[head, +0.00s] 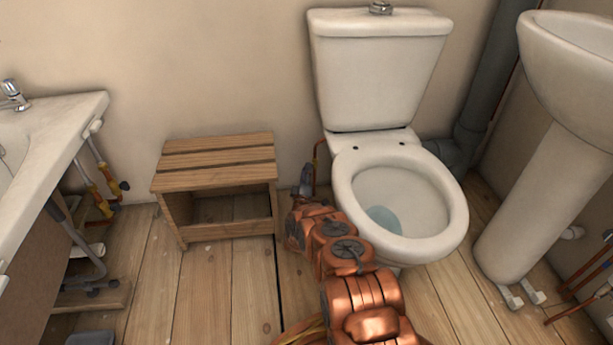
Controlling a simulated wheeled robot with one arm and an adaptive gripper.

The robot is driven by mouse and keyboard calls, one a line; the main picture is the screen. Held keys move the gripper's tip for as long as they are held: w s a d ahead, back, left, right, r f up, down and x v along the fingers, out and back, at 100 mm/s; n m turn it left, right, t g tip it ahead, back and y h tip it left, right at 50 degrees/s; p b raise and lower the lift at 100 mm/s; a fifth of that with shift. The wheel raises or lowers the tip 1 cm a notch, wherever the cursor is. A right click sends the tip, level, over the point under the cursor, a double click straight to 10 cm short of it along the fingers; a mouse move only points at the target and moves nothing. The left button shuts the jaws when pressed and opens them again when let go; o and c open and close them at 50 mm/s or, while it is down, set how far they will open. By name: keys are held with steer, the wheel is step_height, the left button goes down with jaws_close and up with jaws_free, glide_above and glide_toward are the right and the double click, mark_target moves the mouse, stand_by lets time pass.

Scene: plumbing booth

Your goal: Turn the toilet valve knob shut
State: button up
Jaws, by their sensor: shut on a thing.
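My arm reaches from the bottom of the view to the floor area left of the bowl. My gripper (306,176) is small and dark grey here, at the lower end of that pipe. It is shut on the toilet valve knob, which is mostly hidden behind the fingers and arm.
A wooden step stool (215,160) stands close to the left of my gripper. A pedestal sink (545,200) and a grey waste pipe (487,85) are at right. Floorboards (215,290) are clear in front of the stool.

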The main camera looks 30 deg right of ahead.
steer(key=shift+m+b, duration=0.3)
steer(key=shift+m, duration=0.1)
steer(key=o, duration=1.1)
steer(key=shift+o, duration=0.2)
steer(key=v, duration=1.2)
steer(key=shift+w+a+f, duration=0.1)
steer(key=shift+w+f, duration=0.05)
steer(key=shift+w, duration=0.05)
